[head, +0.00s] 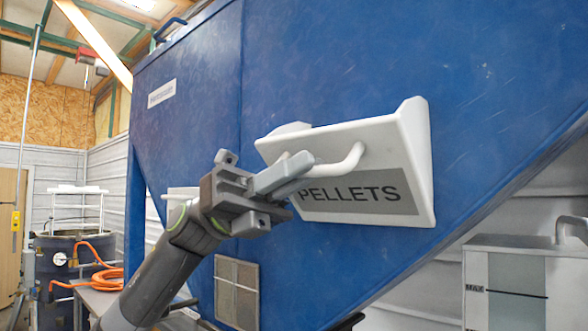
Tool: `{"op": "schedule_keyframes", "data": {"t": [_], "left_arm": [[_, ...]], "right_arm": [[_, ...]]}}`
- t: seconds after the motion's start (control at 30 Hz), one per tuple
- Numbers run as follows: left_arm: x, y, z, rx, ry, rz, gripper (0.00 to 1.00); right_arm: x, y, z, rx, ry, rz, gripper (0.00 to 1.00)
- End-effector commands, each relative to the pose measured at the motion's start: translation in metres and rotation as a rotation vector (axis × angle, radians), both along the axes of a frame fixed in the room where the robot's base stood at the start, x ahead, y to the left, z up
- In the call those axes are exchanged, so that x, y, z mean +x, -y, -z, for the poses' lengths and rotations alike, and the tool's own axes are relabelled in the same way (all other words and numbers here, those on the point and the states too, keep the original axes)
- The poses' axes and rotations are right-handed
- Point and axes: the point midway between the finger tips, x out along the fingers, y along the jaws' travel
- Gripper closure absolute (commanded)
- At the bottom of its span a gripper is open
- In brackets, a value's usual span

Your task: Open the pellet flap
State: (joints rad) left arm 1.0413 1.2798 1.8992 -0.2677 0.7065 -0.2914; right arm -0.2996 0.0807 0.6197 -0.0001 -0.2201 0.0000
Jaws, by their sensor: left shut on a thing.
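The pellet flap (375,141) is a white panel with a grey "PELLETS" label on the sloping blue hopper (330,65). Its top edge stands out from the hopper face, and a white side cheek shows at its right end. A white bar handle (345,163) sits on the flap's front. My left gripper (288,174) reaches up from the lower left and is shut on the handle's left part. The fingers hide that end of the handle and the label's left edge. My right gripper is out of view.
Another white fitting (181,193) on the hopper is partly hidden behind my left arm. A mesh panel (237,292) is below. A grey box-shaped unit (525,270) stands at lower right. A dark drum (70,262) and orange hose (105,279) are at left.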

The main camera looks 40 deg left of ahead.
Motion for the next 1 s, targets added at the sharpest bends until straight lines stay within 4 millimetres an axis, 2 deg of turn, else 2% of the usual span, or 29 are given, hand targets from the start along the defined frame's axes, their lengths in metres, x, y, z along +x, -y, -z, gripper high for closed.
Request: {"op": "schedule_keyframes", "data": {"t": [0.23,0.27,0.4,0.83,1.0], "left_arm": [[0.0002,-0.0001,0.0001,0.0,-0.001,-0.002,1.0],[0.0002,-0.0002,0.0001,-0.001,-0.001,-0.002,0.87],[0.0002,-0.0002,0.0001,-0.001,-0.001,-0.002,0.68],[0.0006,-0.0004,0.0003,-0.001,-0.001,-0.002,0.67],[0.0012,-0.0068,0.0055,-0.001,-0.003,-0.005,0.67]], "right_arm": [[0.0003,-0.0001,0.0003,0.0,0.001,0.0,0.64],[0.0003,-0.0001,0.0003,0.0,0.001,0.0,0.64],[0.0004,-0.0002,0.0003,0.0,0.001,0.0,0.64],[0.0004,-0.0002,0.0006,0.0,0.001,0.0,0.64],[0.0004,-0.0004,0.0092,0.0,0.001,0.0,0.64]]}}
